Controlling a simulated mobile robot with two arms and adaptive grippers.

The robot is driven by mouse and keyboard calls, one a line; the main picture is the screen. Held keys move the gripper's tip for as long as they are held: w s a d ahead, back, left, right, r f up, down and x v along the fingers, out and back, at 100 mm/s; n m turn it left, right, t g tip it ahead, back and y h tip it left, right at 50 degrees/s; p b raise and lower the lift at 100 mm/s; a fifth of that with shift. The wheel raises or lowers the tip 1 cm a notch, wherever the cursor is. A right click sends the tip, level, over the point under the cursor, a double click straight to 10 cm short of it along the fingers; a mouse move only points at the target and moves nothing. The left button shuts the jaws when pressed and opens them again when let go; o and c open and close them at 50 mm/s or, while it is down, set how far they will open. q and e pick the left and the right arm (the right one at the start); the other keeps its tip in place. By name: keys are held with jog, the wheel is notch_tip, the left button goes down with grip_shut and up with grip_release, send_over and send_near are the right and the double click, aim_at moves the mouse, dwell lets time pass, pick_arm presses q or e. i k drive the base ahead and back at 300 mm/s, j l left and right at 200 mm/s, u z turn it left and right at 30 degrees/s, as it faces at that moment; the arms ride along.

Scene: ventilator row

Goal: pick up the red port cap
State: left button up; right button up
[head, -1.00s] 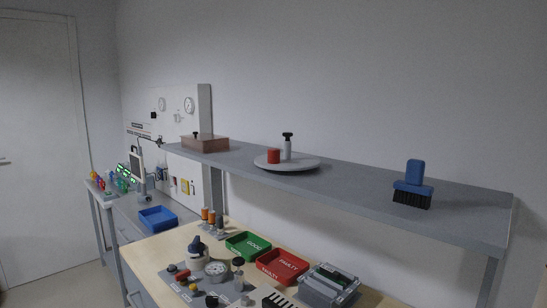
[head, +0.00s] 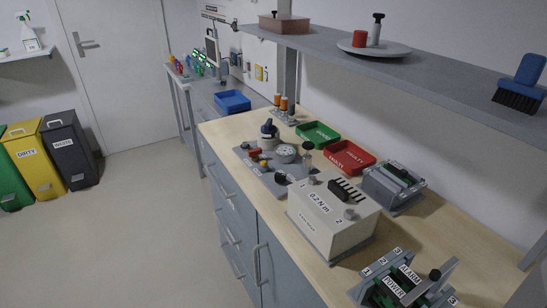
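A red cylinder (head: 360,39), which may be the red port cap, stands on a round pale plate (head: 395,49) on the upper shelf. It is beside a small white bottle with a black top (head: 376,29). Another small red part (head: 254,153) sits on a grey fixture plate on the wooden bench; I cannot tell which of the two is the red port cap. Neither of my grippers is in view.
The bench (head: 223,124) holds a green tray (head: 318,135), a red tray (head: 350,158), a white box unit (head: 330,222) and slotted holders. The grey shelf (head: 450,75) overhangs its back. Coloured bins (head: 70,150) stand at left; the floor (head: 130,230) before the bench is clear.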

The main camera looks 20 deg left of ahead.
aim_at(360, 40)
jog(key=k+j+z, duration=0.75)
jog(key=j, duration=0.1)
